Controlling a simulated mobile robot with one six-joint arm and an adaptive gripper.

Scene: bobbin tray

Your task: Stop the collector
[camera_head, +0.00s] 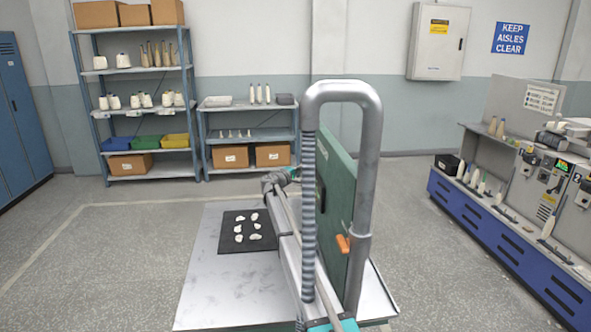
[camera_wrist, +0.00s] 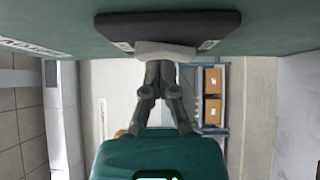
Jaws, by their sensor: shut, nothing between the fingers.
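The green upright cabinet (camera_head: 338,180), which I take to be the collector, stands at the middle of the head view. It has a dark plate on its left face and an orange lever (camera_head: 343,243) low down. In the wrist view a green panel (camera_wrist: 255,40) fills the top, with a black plate (camera_wrist: 120,22) and a pale grey piece (camera_wrist: 160,48) on it. My gripper (camera_wrist: 163,62) is shut and empty, its fingertips at the pale piece. I cannot tell whether they touch. The fingertips are hidden in the head view.
A grey bent pipe (camera_head: 368,150) with a ribbed hose (camera_head: 309,215) stands close to my arm. A light table (camera_head: 215,300) carries a black mat (camera_head: 262,218) with several white pieces. A blue-fronted machine (camera_head: 500,245) stands at right; shelves (camera_head: 125,70) are at the back. Floor at left is clear.

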